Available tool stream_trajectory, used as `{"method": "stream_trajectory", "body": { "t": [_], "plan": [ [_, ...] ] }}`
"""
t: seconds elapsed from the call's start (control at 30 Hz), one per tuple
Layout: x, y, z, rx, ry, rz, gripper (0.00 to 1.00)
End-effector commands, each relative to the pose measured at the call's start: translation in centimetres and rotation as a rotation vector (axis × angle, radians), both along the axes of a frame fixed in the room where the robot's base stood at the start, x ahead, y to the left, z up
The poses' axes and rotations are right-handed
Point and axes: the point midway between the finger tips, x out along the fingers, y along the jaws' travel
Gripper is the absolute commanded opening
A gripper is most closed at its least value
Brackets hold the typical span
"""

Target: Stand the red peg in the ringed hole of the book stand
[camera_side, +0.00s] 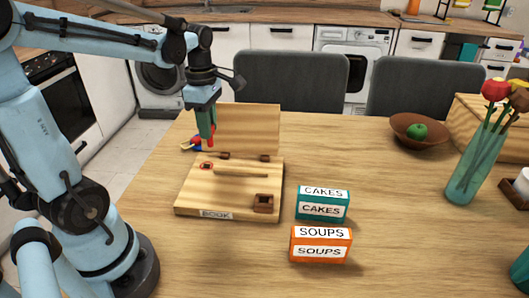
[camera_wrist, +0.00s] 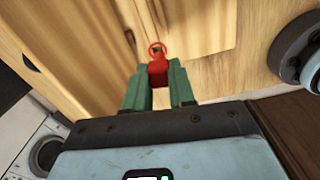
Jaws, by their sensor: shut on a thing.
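The book stand (camera_side: 190,200) is a light wooden board with an upright back panel and a label at its front edge. The ringed hole (camera_side: 207,166) is at its left rear, marked by a thin red ring. My gripper (camera_side: 211,136) is above the stand's left rear, its green fingers shut on the red peg (camera_wrist: 158,73). In the wrist view the peg's square end shows between my fingertips (camera_wrist: 159,80). The red ring (camera_wrist: 157,48) shows just beyond the peg there. The side view shows a gap between the fingers and the board. The peg's lower end is hard to make out.
A bowl (camera_side: 400,130) and vase (camera_side: 461,178) are farther right.

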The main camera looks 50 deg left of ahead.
Motion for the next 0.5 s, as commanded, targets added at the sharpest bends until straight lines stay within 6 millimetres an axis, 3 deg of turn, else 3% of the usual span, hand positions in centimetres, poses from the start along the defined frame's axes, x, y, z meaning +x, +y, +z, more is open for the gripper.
{"method": "stream_trajectory", "body": {
  "t": [0.2, 0.5],
  "plan": [
    [-0.8, 2.4, -0.4, 0.000, 0.000, 0.118, 0.00],
    [-0.8, 2.6, -1.6, 0.000, 0.000, 0.125, 0.00]
  ]
}}
